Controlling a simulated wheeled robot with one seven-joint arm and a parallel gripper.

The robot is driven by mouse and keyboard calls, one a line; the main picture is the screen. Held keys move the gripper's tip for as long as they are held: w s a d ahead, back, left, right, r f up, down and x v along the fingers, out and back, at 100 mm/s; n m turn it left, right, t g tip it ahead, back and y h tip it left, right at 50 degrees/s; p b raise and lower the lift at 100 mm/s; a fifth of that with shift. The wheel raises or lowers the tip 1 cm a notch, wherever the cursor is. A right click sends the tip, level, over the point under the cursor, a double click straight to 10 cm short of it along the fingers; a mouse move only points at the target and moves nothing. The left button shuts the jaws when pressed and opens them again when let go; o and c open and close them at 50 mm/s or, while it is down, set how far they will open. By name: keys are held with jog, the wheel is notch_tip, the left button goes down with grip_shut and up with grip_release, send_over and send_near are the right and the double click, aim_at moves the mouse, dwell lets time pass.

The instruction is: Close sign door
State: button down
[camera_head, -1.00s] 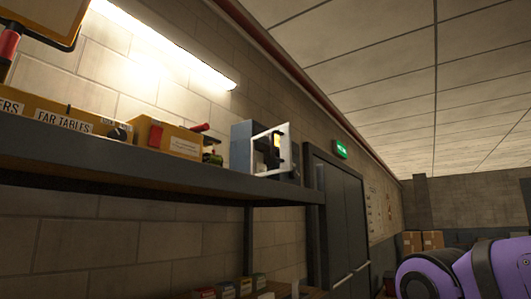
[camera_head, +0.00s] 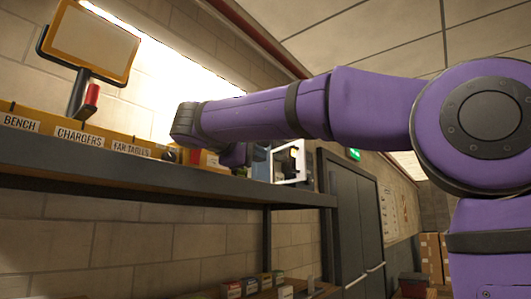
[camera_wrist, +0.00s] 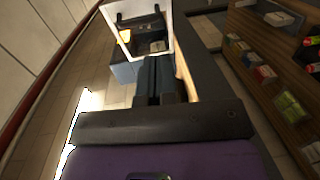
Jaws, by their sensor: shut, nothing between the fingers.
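A small blue-grey box (camera_head: 261,166) stands near the right end of the high shelf, partly hidden by my arm. A white-framed panel (camera_head: 303,163), which looks like the sign door, shows at its right side and appears to stand out from the box. In the wrist view the white frame (camera_wrist: 168,28) is at the top, with a dark part and a small yellowish patch inside it. The blue-grey box (camera_wrist: 124,73) is below it. My gripper (camera_wrist: 157,62) is shut and empty, pointing at the box just below the frame. I cannot tell whether it touches.
The long grey shelf (camera_head: 120,172) carries yellow labelled bins (camera_head: 75,134) and a framed screen (camera_head: 92,42) to the left. A lower shelf (camera_wrist: 262,70) with small boxes lies right in the wrist view. Dark double doors (camera_head: 350,215) stand beyond the shelf.

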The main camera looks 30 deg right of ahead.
jog(key=w+d+r+h, duration=0.1)
jog(key=w+d, duration=0.3)
jog(key=d, duration=0.6)
jog(key=shift+w+d+r+m, duration=0.2)
jog(key=shift+d+r+m, duration=0.15)
jog(key=shift+r, duration=0.35)
jog(key=shift+d, duration=0.15)
